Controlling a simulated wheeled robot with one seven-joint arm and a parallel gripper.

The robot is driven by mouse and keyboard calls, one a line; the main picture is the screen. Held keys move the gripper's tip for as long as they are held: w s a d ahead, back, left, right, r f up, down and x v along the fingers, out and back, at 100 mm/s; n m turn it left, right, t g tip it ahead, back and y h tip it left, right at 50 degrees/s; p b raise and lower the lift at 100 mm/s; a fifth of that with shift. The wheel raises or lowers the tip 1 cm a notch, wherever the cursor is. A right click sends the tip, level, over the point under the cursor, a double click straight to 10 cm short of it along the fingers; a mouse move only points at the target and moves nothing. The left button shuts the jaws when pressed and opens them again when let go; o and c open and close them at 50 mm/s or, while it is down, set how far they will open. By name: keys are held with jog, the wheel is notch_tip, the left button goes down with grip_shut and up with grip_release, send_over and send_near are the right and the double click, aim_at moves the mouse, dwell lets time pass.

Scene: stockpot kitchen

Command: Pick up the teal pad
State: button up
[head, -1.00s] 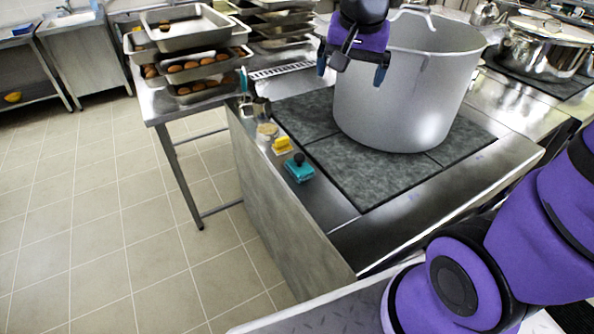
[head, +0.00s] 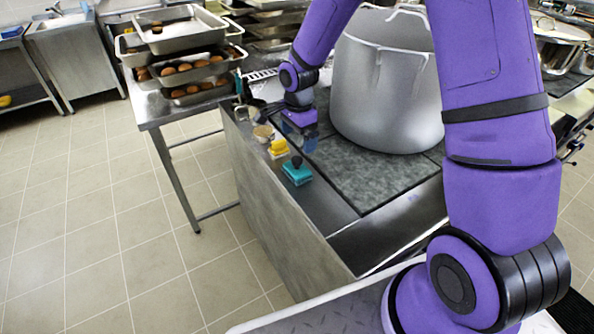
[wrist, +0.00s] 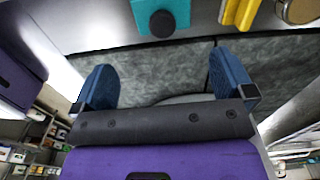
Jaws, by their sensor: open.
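The teal pad (head: 297,172) lies on the steel counter's left edge, with a dark round knob on top. It also shows at the top of the wrist view (wrist: 160,16), ahead of the fingers and apart from them. My gripper (head: 300,140) is just behind and above the pad in the head view, near the pot's left side. In the wrist view my gripper (wrist: 165,85) has its two blue fingers spread wide with nothing between them.
A yellow pad (head: 278,148) and a small round tan-topped item (head: 263,133) sit behind the teal pad along the edge. A large stockpot (head: 385,90) stands right of my gripper on the dark cooktop (head: 365,180). Stacked trays (head: 190,70) stand at the back left.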

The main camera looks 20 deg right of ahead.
aim_at(299, 158)
jog(key=f, duration=1.1)
jog(key=shift+w+a+f, duration=0.15)
jog(key=shift+w, duration=0.05)
jog(key=c, duration=0.6)
jog(key=shift+r, duration=0.45)
jog(key=r, duration=0.2)
jog(key=shift+d+r, duration=0.35)
jog(key=shift+r, duration=0.05)
jog(key=d, duration=0.5)
jog(key=s+d+r, duration=0.1)
jog(key=d, duration=0.9)
jog(key=shift+s+d+r, duration=0.1)
jog(key=shift+s+r, duration=0.05)
jog(key=shift+s, duration=0.1)
